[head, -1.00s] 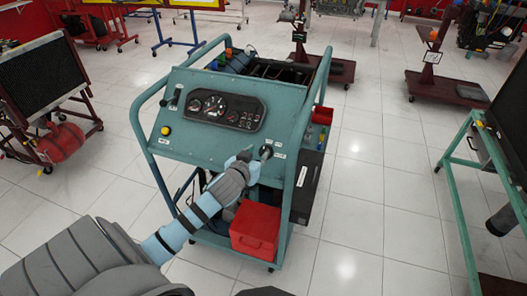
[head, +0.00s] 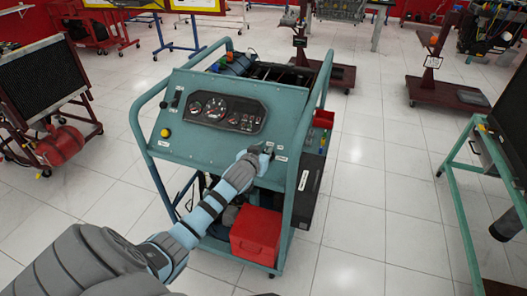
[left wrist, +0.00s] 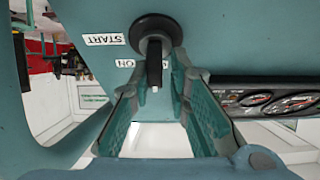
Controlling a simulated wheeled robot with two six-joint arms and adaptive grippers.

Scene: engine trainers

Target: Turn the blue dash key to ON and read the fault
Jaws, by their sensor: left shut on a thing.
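The blue-green dash panel (head: 215,150) faces me on a wheeled engine trainer. My left gripper (head: 264,152) is at the key switch on the panel's right side and hides most of it in the head view. In the left wrist view, the black key (left wrist: 154,68) stands out from its round black collar, between the two green finger pads. My left gripper is shut on the key. Upside-down START and ON labels (left wrist: 126,63) lie beside the collar, ON partly covered. The gauge cluster (head: 222,112) also shows; its readings are too small to tell. My right gripper is not in view.
Tube rails (head: 302,150) frame the trainer on both sides. A red box (head: 256,235) sits on its lower shelf. A black radiator stand (head: 45,85) is at the left and a green-framed stand (head: 457,190) at the right.

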